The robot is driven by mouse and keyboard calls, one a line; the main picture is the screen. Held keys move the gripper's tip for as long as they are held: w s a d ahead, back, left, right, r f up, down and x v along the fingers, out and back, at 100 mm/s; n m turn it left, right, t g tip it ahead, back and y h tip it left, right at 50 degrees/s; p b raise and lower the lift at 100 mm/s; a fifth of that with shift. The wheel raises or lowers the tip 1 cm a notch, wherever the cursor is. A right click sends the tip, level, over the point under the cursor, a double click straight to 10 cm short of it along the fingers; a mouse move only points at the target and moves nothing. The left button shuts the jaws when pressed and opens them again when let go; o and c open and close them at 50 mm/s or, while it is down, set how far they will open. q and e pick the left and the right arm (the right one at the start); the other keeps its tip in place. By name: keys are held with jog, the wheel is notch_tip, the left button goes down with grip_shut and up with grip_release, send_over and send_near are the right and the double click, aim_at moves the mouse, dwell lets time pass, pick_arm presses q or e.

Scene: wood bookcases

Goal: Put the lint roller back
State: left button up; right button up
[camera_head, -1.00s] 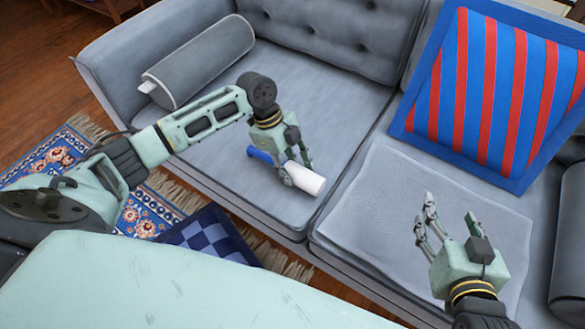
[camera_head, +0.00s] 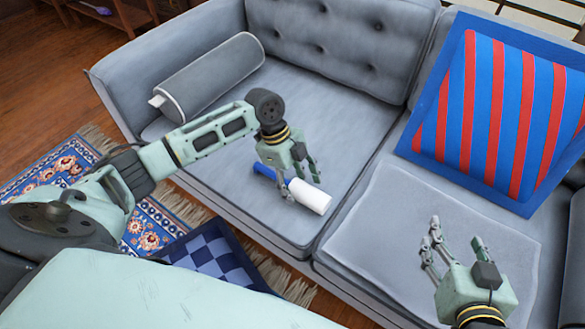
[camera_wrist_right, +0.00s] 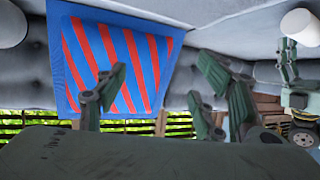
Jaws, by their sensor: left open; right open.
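The lint roller (camera_head: 311,197) has a white roll and a blue handle. It lies on the left seat of the grey sofa, near the front edge, with the handle pointing left and back. My left gripper (camera_head: 302,189) is open over the middle of the lint roller, and its fingers hide part of it. I cannot tell whether the fingers touch it. My right gripper (camera_head: 450,248) is open and empty above the right seat, well apart from the roller. Its open fingers also show in the right wrist view (camera_wrist_right: 160,95).
The grey sofa (camera_head: 340,80) has a grey bolster (camera_head: 210,75) at the left and a striped cushion (camera_head: 490,115) at the right. A grey folded cloth (camera_head: 400,220) covers the right seat. A patterned rug (camera_head: 150,225) and a blue checkered cushion (camera_head: 215,255) lie on the floor.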

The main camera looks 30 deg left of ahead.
aim_at(299, 184)
pick_arm(q)
jog(key=p+v, duration=0.1)
jog(key=v, duration=0.4)
jog(key=shift+r, duration=0.15)
jog(key=p+v, duration=0.2)
jog(key=v, duration=0.4)
pick_arm(e)
jog(key=s+d+f+g+h, duration=0.1)
jog(key=s+d+f+g, duration=0.1)
jog(key=s+f+g, duration=0.2)
jog(key=s+d+f+g+h, duration=0.1)
jog(key=s+d+f+g, duration=0.2)
jog(key=s, duration=0.6)
jog(key=shift+s+f+m+g, duration=0.3)
jog(key=shift+f+g, duration=0.4)
jog(key=shift+f, duration=0.45)
pick_arm(q)
jog(key=shift+a+r, duration=0.15)
